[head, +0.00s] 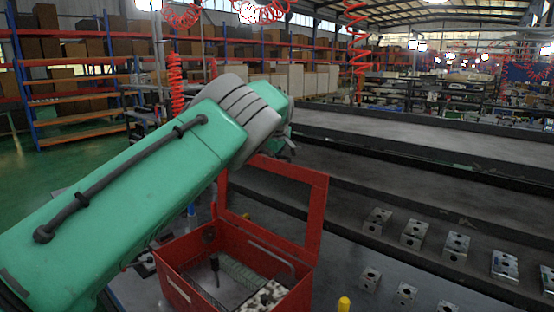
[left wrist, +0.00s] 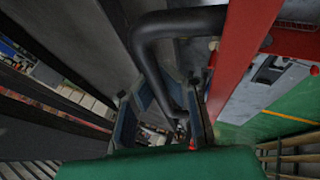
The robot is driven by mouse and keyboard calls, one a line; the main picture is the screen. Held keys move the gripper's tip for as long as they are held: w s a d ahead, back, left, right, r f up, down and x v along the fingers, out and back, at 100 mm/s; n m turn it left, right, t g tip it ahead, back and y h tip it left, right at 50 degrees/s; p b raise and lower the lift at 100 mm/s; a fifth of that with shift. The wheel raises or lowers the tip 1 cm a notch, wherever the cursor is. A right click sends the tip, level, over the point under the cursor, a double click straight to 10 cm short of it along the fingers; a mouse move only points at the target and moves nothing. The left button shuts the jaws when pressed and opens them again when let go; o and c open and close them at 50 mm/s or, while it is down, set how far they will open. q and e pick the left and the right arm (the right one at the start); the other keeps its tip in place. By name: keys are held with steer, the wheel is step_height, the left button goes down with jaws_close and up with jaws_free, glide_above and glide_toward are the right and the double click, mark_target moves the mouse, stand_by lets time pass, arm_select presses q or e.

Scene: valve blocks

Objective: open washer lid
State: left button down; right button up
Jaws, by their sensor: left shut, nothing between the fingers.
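The red metal box (head: 228,272) stands on the table, open at the top. Its red lid (head: 316,215), a frame with a wide opening, stands raised at the back of the box. My left arm crosses from the left, and its wrist hides the lid's upper left corner. My left gripper (head: 287,146) is mostly hidden behind the wrist, near the lid's top edge. In the left wrist view, my left gripper (left wrist: 170,105) is shut and empty, beside a dark bent bar (left wrist: 180,22) and a red lid edge (left wrist: 240,55). My right gripper is out of view.
Inside the box are a small dark-handled tool (head: 214,265) and a perforated metal block (head: 265,297). Several metal valve blocks (head: 413,233) stand in rows to the right. A yellow-topped item (head: 344,304) is at the front. A long grey conveyor (head: 420,140) runs behind.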

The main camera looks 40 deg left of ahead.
arm_select(q)
steer(key=c, duration=2.3)
jaws_free()
steer(key=shift+w+a+r, duration=0.1)
steer(key=shift+w+r, duration=0.05)
steer(key=shift+r, duration=0.5)
steer(key=o, duration=0.7)
steer(key=shift+s+f, duration=0.2)
steer(key=shift+s, duration=0.1)
steer(key=shift+f, duration=0.1)
steer(key=shift+f, duration=0.1)
steer(key=shift+w+f, duration=0.1)
steer(key=shift+w, duration=0.05)
steer(key=v, duration=1.2)
steer(key=shift+d, duration=0.2)
steer(key=shift+f, duration=0.1)
steer(key=shift+a, duration=0.1)
